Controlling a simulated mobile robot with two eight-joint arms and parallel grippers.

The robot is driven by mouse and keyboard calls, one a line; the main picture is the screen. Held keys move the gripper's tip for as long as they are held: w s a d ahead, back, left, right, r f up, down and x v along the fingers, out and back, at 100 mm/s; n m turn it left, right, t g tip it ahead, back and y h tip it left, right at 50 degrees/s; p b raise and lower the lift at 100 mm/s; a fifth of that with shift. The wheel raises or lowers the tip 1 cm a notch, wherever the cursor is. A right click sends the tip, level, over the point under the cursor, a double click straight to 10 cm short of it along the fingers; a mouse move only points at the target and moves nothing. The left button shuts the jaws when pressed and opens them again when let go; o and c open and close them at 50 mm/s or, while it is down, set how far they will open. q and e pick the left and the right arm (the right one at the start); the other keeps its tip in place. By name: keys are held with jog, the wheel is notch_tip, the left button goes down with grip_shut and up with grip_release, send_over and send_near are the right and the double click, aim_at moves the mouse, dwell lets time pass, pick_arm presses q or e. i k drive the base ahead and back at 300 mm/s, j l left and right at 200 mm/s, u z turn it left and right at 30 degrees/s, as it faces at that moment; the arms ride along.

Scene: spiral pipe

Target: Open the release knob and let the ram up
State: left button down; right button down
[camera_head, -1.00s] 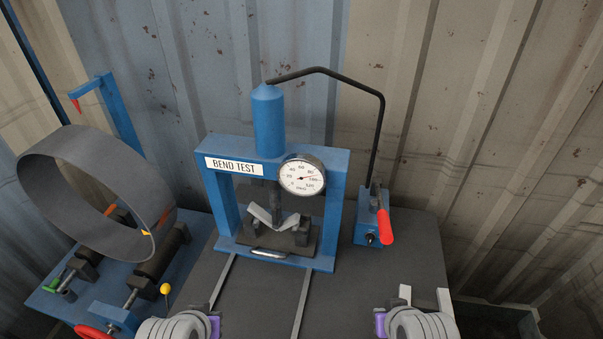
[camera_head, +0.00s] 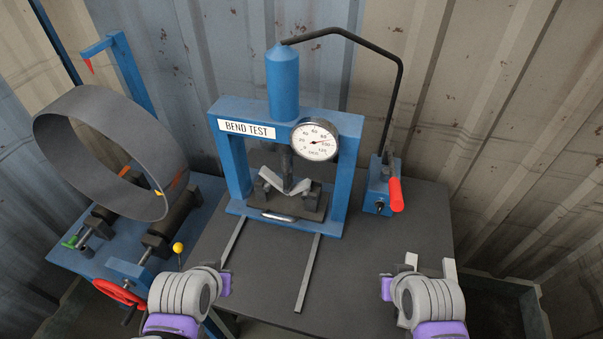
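The blue bend-test press (camera_head: 348,180) stands on the dark table, with a blue cylinder (camera_head: 283,85) on top. Its dark ram (camera_head: 287,165) reaches down into a V-bent grey strip (camera_head: 297,187) over two dark supports. The gauge (camera_head: 314,141) needle points right, into the upper part of the scale. A blue pump (camera_head: 377,190) with a red-gripped lever (camera_head: 396,195) stands right of the press. A small dark knob (camera_head: 379,208) is on its front. My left gripper (camera_head: 225,283) and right gripper (camera_head: 387,288) are low in front, apart from press and pump; their finger openings are unclear.
A pipe-rolling stand with a large grey ring (camera_head: 100,145), red handwheel (camera_head: 118,292) and yellow-tipped lever (camera_head: 178,248) is at the left. A black hose (camera_head: 398,100) arches from cylinder to pump. Two light bars (camera_head: 449,270) are near my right gripper.

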aim_at(379, 205)
jog(key=j+z, duration=0.2)
jog(key=z, duration=0.15)
jog(key=j+z, duration=0.15)
jog(key=z, duration=0.2)
jog(key=j+z, duration=0.2)
jog(key=z, duration=0.15)
jog(key=k+l, duration=0.05)
